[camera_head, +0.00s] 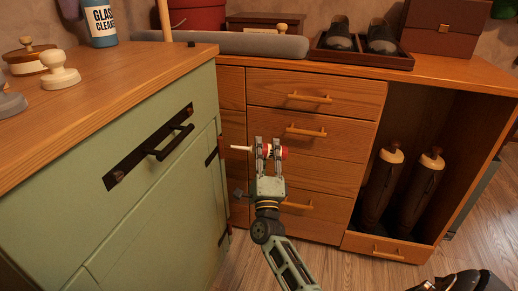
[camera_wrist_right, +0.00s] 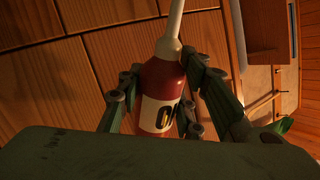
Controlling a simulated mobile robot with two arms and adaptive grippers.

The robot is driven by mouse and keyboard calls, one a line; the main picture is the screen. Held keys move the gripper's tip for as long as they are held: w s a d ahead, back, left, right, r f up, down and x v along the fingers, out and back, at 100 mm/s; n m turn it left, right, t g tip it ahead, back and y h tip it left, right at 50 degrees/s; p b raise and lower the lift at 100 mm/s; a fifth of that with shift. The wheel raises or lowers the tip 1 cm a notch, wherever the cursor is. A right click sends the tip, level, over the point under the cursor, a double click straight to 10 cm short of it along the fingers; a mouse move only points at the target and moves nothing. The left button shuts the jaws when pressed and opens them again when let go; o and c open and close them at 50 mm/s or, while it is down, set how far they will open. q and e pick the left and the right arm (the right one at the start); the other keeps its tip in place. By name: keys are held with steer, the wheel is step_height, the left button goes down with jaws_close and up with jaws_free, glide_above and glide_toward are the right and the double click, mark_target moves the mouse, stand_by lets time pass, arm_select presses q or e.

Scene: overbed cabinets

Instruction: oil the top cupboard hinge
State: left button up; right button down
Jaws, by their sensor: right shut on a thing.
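My right gripper (camera_head: 268,150) is shut on a red oil bottle (camera_head: 283,153) with a white label and a long white nozzle (camera_head: 240,148). The bottle lies sideways in the head view, its nozzle pointing left at the green cupboard (camera_head: 165,215). The dark top hinge (camera_head: 212,157) is at the cupboard door's right edge. The nozzle tip shows just right of it with a small gap; depth is hard to judge. A lower hinge (camera_head: 224,237) is near the floor. In the right wrist view the bottle (camera_wrist_right: 160,88) is between both fingers, its label partly hidden. My left gripper is not in view.
The cupboard's bar handle (camera_head: 170,143) sticks out. A blue glass-cleaner bottle (camera_head: 99,22) and wooden-knobbed items stand on top. Wooden floor shows below.

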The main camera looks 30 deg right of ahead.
steer(key=shift+s+d+p, duration=0.55)
steer(key=shift+s+d, duration=1)
steer(key=shift+s, duration=0.25)
